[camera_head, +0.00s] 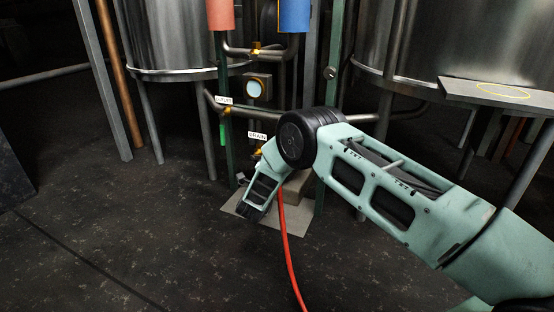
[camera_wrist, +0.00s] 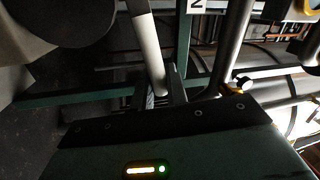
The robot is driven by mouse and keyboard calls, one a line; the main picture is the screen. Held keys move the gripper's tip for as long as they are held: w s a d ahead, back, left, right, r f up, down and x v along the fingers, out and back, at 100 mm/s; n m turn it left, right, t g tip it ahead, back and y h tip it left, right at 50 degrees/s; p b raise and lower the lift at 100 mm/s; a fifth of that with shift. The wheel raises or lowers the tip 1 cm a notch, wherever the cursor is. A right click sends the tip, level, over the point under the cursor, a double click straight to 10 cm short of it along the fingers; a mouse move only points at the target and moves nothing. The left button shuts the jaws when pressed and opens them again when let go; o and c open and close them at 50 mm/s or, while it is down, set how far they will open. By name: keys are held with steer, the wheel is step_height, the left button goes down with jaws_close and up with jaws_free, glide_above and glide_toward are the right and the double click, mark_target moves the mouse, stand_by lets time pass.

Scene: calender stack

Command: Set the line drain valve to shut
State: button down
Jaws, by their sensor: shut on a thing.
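The DRAIN label (camera_head: 257,136) hangs on the pipework in the head view, with a small yellow fitting (camera_head: 257,152) just below it. My forearm and hand reach down beside it and hide most of the drain valve. In the wrist view my gripper (camera_wrist: 161,97) is shut on a pale grey bar (camera_wrist: 148,50), which runs down from the top edge to between the fingers. It looks like the valve's handle, but its joint to the valve is not visible. A yellow fitting with a dark knob (camera_wrist: 238,86) shows to the right of the fingers.
A round gauge (camera_head: 255,88) is above. Steel tanks (camera_head: 178,35) stand on both sides. A red hose (camera_head: 289,240) runs across the floor; open floor lies to the left.

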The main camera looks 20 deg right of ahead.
steer(key=shift+s+f+m+h+b, duration=0.1)
steer(key=shift+f+m+h+b, duration=0.3)
steer(key=shift+f+m, duration=0.85)
steer(key=shift+r, duration=0.15)
steer(key=c, duration=1.4)
jaws_free()
steer(key=shift+c, duration=0.2)
steer(key=p+v, duration=0.7)
steer(key=v, duration=1)
steer(key=shift+a+r, duration=0.25)
steer(key=shift+a, duration=0.05)
steer(key=shift+r, duration=0.1)
